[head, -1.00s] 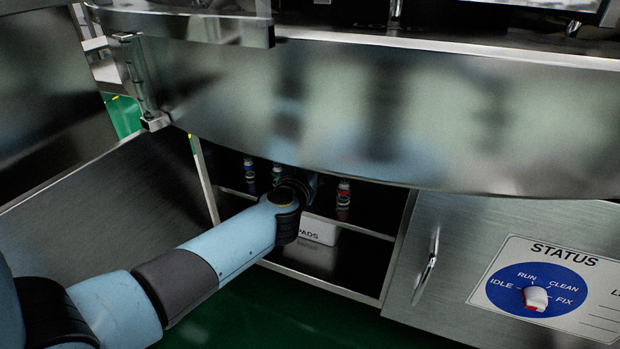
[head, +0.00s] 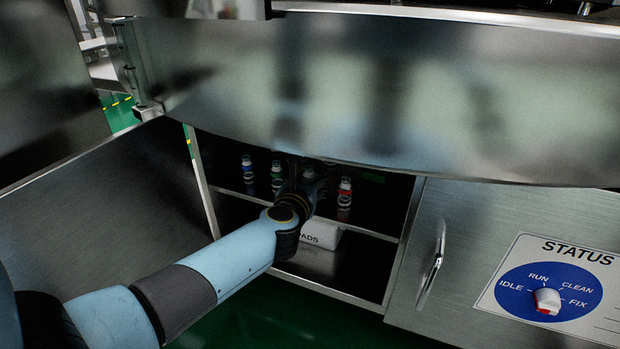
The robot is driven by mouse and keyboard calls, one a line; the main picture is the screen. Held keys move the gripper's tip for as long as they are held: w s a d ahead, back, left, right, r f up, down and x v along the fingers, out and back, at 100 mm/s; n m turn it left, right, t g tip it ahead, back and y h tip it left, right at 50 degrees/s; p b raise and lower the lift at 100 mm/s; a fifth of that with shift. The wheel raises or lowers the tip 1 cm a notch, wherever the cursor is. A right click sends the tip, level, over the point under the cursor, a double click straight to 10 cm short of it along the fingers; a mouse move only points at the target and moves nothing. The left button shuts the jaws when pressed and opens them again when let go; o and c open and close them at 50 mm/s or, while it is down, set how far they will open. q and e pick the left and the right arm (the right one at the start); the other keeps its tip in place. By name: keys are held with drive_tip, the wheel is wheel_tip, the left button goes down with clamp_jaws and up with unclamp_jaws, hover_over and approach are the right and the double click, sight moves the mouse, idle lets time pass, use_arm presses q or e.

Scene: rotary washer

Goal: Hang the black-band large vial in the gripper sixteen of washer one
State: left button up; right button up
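My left arm reaches into the open lower cabinet, and its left gripper (head: 311,175) is in shadow at the upper shelf. A pale shape shows near its fingers, but I cannot tell what it is or whether the fingers hold it. On that shelf stand small vials: one with a blue band (head: 248,167) and one with a green band (head: 277,174) left of the gripper, and one with a red band (head: 344,191) to its right. I cannot make out a black-band vial. The washer's numbered grippers are out of view. My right gripper is not in view.
The steel washer front (head: 400,100) overhangs the cabinet opening closely. A white box marked PADS (head: 323,235) sits on the lower shelf. An open steel door (head: 100,210) is at left. At right are a closed door with a handle (head: 431,268) and a STATUS dial (head: 547,299).

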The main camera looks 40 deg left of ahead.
use_arm(q)
drive_tip(key=shift+o, duration=1.3)
drive_tip(key=shift+r, duration=0.1)
